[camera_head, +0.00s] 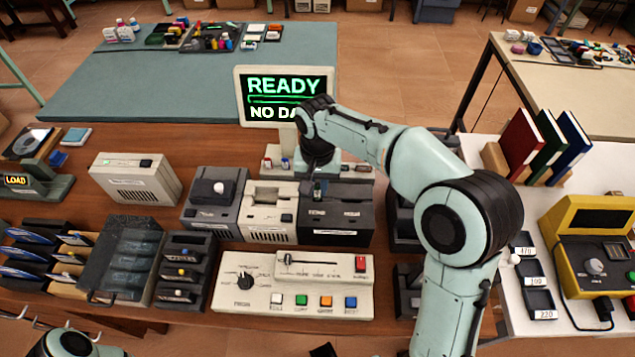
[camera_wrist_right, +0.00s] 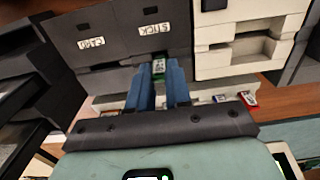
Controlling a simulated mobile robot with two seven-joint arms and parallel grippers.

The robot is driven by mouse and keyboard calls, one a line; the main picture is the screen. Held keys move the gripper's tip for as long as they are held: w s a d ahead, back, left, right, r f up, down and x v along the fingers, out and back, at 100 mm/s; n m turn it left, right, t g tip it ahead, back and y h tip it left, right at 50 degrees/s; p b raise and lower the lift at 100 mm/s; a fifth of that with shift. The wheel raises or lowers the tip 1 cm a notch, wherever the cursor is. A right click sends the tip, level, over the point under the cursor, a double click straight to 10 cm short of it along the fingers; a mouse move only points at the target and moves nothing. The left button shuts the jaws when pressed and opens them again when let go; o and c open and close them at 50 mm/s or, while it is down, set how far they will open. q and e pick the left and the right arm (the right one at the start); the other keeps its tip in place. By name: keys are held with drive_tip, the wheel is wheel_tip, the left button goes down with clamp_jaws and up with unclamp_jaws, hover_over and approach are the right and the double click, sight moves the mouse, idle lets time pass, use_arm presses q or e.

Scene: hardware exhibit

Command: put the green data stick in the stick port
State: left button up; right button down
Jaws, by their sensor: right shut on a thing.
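My right gripper (camera_head: 318,188) is over the left part of the dark reader unit (camera_head: 345,215). In the right wrist view its two blue fingers (camera_wrist_right: 158,88) are shut on the green data stick (camera_wrist_right: 159,66), whose green end shows between the fingertips. The unit also shows in this view (camera_wrist_right: 110,60), with two labelled parts; the stick is in line with the one whose label seems to read STICK (camera_wrist_right: 154,29). The stick port is hard to make out, and I cannot tell whether the stick touches it. My left gripper is out of view.
A screen (camera_head: 285,97) reading READY stands behind the units. A beige unit (camera_head: 268,215) adjoins the dark reader on the left. A tray with small sticks (camera_head: 272,168) lies behind. A control panel (camera_head: 295,285) with coloured buttons sits in front. Books (camera_head: 520,142) stand at the right.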

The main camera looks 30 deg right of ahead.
drive_tip(key=shift+f+b, duration=0.45)
drive_tip(key=shift+f, duration=0.45)
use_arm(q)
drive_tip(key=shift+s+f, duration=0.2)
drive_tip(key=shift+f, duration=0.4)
use_arm(e)
drive_tip(key=c, duration=1)
unclamp_jaws()
wheel_tip(320, 180, up, 4)
drive_tip(key=p, duration=0.2)
drive_tip(key=shift+f+p, duration=0.2)
drive_tip(key=shift+p, duration=0.15)
drive_tip(key=shift+r+p, duration=1.55)
drive_tip(key=shift+r, duration=0.75)
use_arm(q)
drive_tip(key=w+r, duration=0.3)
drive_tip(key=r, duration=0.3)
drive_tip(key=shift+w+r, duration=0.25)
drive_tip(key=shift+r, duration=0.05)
use_arm(e)
drive_tip(key=shift+f, duration=0.1)
